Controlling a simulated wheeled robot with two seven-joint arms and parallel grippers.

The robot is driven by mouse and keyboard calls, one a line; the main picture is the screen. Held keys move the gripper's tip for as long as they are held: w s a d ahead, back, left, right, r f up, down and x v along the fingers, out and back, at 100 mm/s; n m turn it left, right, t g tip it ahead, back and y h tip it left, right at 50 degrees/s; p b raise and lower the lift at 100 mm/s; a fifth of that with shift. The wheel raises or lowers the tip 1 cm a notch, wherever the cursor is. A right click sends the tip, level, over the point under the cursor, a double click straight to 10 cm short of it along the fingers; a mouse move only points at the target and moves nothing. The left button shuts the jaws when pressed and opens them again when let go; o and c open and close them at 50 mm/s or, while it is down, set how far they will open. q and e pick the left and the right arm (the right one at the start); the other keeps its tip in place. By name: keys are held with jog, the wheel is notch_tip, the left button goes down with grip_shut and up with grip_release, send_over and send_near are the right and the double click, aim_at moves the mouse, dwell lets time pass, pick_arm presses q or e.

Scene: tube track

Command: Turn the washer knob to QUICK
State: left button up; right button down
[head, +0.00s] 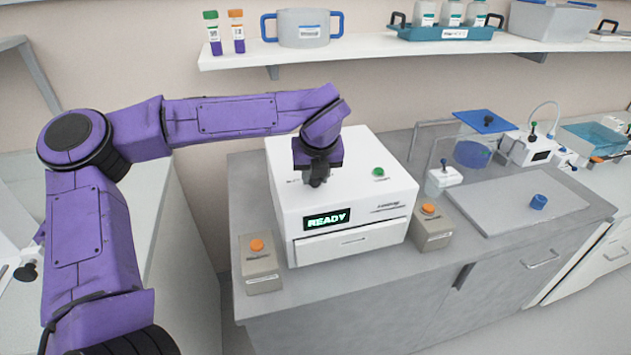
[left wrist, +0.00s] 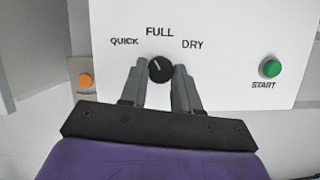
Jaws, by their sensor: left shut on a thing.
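The white washer (head: 345,195) stands on the grey bench, and its front display reads READY. Its black knob (left wrist: 160,69) is on the top panel, below the labels QUICK (left wrist: 124,41), FULL (left wrist: 159,31) and DRY (left wrist: 192,43). The knob's pale mark points up and slightly left, between FULL and QUICK. My left gripper (head: 317,181) reaches down onto the panel. In the left wrist view, its fingers (left wrist: 160,76) are on both sides of the knob, shut on it. The head view hides the knob behind the gripper. My right gripper is not in view.
A green START button (left wrist: 270,68) is right of the knob. Small boxes with orange buttons stand left (head: 262,268) and right (head: 432,229) of the washer. A shelf (head: 365,50) with tubes and containers runs behind. Lab equipment and a blue cap (head: 538,202) are farther right.

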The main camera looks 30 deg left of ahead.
pick_arm(q)
jog(key=shift+w+n+g+y+b, duration=0.1)
jog(key=shift+n+g+y+b, duration=0.3)
jog(key=shift+n+b, duration=0.65)
jog(key=shift+n, duration=0.45)
jog(key=o, duration=0.9)
jog(key=shift+o, duration=0.8)
jog(key=shift+w+a+f, duration=0.1)
jog(key=shift+a+f, duration=0.05)
jog(key=shift+a, duration=0.1)
jog(key=shift+d, duration=0.15)
jog(key=b+v, duration=0.1)
jog(key=v, duration=0.9)
jog(key=shift+r, duration=0.3)
